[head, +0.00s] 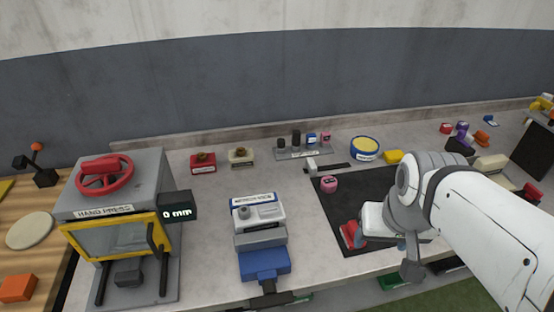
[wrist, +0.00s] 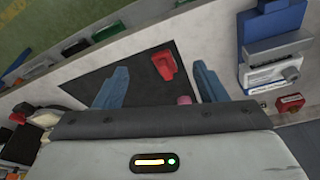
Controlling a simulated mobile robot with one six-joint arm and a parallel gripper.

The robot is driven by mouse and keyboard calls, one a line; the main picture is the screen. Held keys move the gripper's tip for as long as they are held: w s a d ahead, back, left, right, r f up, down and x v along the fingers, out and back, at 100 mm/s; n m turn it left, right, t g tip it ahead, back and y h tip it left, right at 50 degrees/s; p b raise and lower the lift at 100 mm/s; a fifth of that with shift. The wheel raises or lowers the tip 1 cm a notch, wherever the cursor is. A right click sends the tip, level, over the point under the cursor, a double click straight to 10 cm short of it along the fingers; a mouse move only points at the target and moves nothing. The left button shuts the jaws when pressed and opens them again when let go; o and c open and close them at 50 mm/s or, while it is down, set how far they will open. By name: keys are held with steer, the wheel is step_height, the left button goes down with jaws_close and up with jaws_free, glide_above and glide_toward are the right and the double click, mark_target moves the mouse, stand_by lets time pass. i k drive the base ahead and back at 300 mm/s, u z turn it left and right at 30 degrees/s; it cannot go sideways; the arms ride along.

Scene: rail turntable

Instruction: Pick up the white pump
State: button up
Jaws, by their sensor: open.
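I cannot tell for sure which thing is the white pump. A cream-white item (head: 490,165) lies on the right of the bench, partly behind my arm. A pale item (wrist: 45,117) also shows at the left of the wrist view; its shape is unclear. My gripper (wrist: 160,85) is open and empty, its blue fingers apart over the black mat (wrist: 140,85). In the head view, my gripper (head: 383,240) is low over the mat's front part. A red item (wrist: 163,66) lies on the mat, seen between the fingers; in the head view it (head: 349,235) is left of them.
A pink round item (head: 329,184) is on the mat's far part. A blue-and-white device (head: 258,213) and the hand press (head: 115,210) stand to the left. A yellow-and-blue round container (head: 365,149) and a small rack (head: 303,153) are at the back. The mat's middle is clear.

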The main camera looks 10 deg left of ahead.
mark_target(247, 219)
steer(key=k, duration=1.2)
steer(key=u, duration=0.7)
steer(key=i, duration=1.1)
steer(key=u, duration=0.45)
